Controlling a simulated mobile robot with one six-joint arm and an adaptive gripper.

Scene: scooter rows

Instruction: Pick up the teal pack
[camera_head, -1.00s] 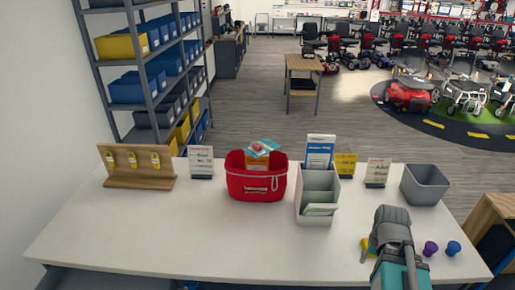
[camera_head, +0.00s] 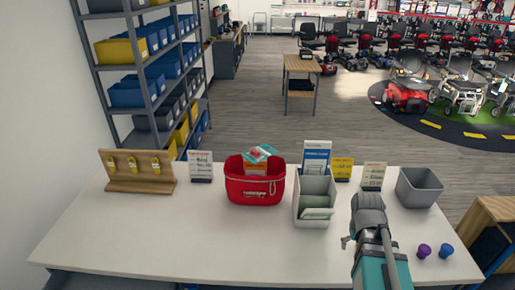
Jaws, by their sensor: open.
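A pack with teal and white on it (camera_head: 258,153) sticks up at the top of a red basket (camera_head: 256,191) on the white table. It leans at a tilt above an orange pack (camera_head: 254,169) in the same basket. My gripper (camera_head: 348,241) is at the right front of the table, partly hidden by my own arm. It is open, well to the right of the basket and apart from the teal pack. I cannot make out the fingertips clearly.
A light grey divided bin (camera_head: 300,210) with packs stands between basket and arm. A grey tub (camera_head: 418,188), small signs and a wooden stand with yellow tags (camera_head: 140,185) line the back. Purple (camera_head: 424,251) and blue (camera_head: 446,252) items lie right. The left front table is clear.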

